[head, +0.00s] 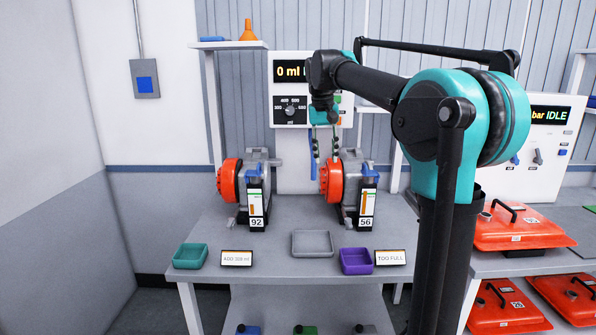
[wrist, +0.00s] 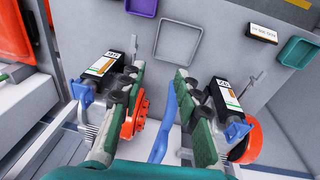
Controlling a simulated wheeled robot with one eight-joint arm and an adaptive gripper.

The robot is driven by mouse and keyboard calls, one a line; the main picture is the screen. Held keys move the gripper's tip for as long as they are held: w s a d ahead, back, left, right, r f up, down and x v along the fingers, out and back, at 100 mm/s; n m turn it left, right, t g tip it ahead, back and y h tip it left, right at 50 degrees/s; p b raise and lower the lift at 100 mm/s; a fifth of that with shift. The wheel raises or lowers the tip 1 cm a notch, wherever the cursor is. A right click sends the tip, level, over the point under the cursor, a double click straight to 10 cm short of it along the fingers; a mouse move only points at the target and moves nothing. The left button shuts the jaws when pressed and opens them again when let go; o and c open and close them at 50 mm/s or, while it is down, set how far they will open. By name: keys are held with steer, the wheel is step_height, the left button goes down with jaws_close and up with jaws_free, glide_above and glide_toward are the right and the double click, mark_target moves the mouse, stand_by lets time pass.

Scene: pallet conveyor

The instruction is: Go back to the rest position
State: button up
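My gripper (head: 324,152) hangs fingers down above and behind the bench, in front of the white dosing panel (head: 290,147). In the wrist view the two green-backed fingers of my gripper (wrist: 160,70) stand apart, with nothing visibly clamped between their tips. A slim blue handle-like part (wrist: 166,125) shows in the gap between the fingers. A blue strip (head: 313,168) also shows beside the fingers in the head view; I cannot tell whether they touch. My raised arm bends over from the right.
Two orange-wheeled machines, one left (head: 229,180) and one right (head: 331,179), carry tags 92 and 56. A teal tray (head: 190,256), grey tray (head: 312,243) and purple tray (head: 356,261) line the bench front. Orange lidded boxes (head: 518,226) stand right. A shelf (head: 229,45) juts out upper left.

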steer(key=s+d+f+t, duration=0.1)
steer(key=s+d+f, duration=0.2)
steer(key=s+f, duration=0.6)
steer(key=s+d+f+t, duration=0.1)
steer(key=s+d+f, duration=0.3)
steer(key=s+f, duration=0.5)
steer(key=s+d+f+t+y, duration=0.1)
steer(key=s+d+f, duration=0.2)
steer(key=s+f, duration=0.7)
step_height(320, 180, down, 8)
steer(key=shift+d+r, duration=0.1)
steer(key=shift+d, duration=0.2)
